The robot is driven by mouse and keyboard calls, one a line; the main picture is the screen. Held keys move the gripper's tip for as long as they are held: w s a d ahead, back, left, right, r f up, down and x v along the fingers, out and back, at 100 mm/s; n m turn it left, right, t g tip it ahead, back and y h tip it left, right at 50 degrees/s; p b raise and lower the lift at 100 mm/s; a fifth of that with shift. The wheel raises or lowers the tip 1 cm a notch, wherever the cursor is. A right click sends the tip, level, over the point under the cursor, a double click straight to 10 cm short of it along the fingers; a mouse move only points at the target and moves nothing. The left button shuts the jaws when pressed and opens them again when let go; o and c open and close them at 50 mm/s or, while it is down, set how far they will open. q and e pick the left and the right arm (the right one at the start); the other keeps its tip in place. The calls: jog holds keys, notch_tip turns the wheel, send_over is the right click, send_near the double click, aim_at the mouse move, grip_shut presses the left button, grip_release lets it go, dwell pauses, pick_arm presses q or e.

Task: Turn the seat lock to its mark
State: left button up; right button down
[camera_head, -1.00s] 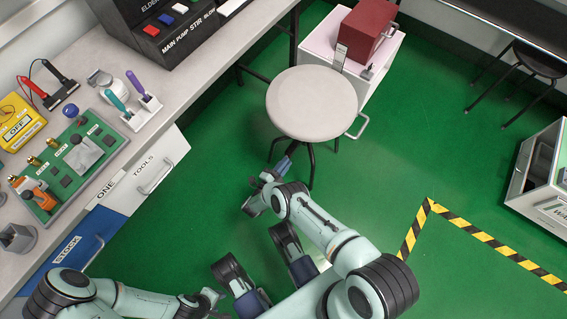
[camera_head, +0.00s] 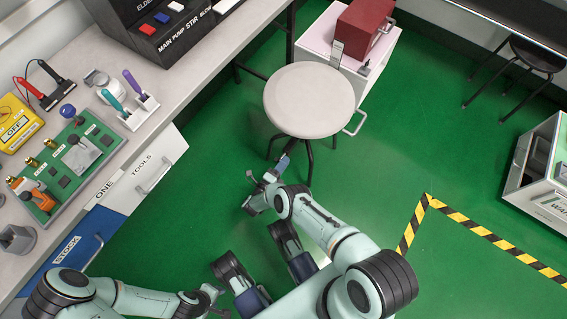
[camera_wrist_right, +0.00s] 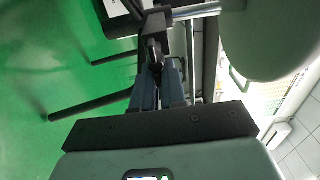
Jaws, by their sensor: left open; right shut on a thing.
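The round grey stool seat (camera_head: 309,100) stands on dark legs. In the right wrist view its underside (camera_wrist_right: 265,35) fills the upper right, and a silver post (camera_wrist_right: 195,12) runs from it to a dark hub. My right gripper (camera_head: 277,167) is under the near edge of the seat. In the right wrist view my right gripper (camera_wrist_right: 158,84) is shut on a dark lever (camera_wrist_right: 155,50), which I take for the seat lock. A white label (camera_wrist_right: 115,8) is cut off at the top; its mark is unreadable. My left gripper (camera_head: 217,300) is open and empty, low in the head view.
A white cabinet (camera_head: 385,62) with a red box (camera_head: 364,27) stands behind the stool. The workbench (camera_head: 190,78) with tools is at left. Stool legs (camera_wrist_right: 95,105) lie beside my right gripper. Green floor right of the stool is clear.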

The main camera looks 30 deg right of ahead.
jog(key=shift+w+a, duration=0.25)
jog(key=shift+a, duration=0.05)
jog(key=c, duration=1.2)
grip_release()
jog(key=shift+d, duration=0.1)
jog(key=shift+s, duration=0.1)
pick_arm(q)
jog(key=shift+w+r+p, duration=0.3)
jog(key=shift+w+p, duration=0.05)
jog(key=shift+w, duration=0.25)
pick_arm(e)
jog(key=v, duration=1.3)
